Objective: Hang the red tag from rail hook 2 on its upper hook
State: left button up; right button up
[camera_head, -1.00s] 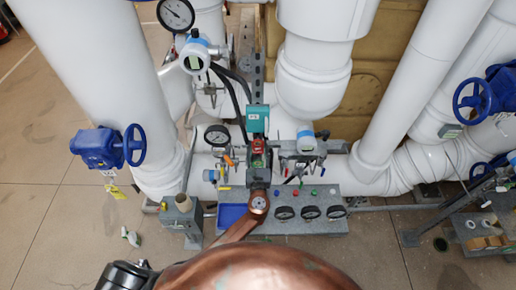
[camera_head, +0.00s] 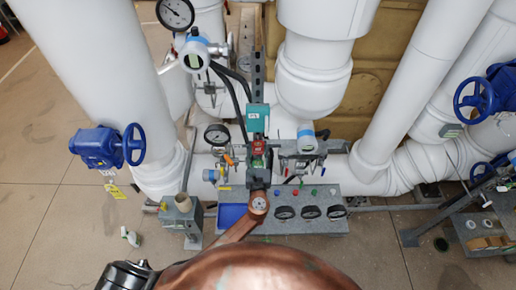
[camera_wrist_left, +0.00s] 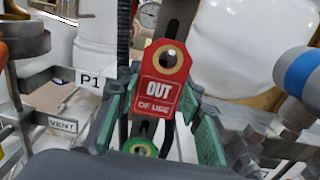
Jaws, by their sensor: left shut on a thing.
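The red tag (camera_head: 258,147) is in front of the upright metal strut at the centre of the head view. In the left wrist view the red tag (camera_wrist_left: 164,92) is upright, reads "OUT OF USE" and has a brass-ringed hole at its top. My left gripper (camera_head: 258,161) is shut on the tag. Its green-padded fingers (camera_wrist_left: 160,120) stand on either side of the tag's lower part. The upper hook cannot be made out for certain. My right gripper is not in view.
A teal box (camera_head: 256,118) sits on the strut just beyond the tag. A round gauge (camera_head: 217,135) and a blue-capped transmitter (camera_head: 306,141) flank it. A grey bench (camera_head: 290,227) with several gauges lies below. Plates marked "P1" (camera_wrist_left: 89,81) and "VENT" (camera_wrist_left: 63,126) are left of the gripper.

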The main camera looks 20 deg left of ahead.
pick_arm(q)
jog(key=o, duration=0.8)
jog(key=shift+o, duration=0.2)
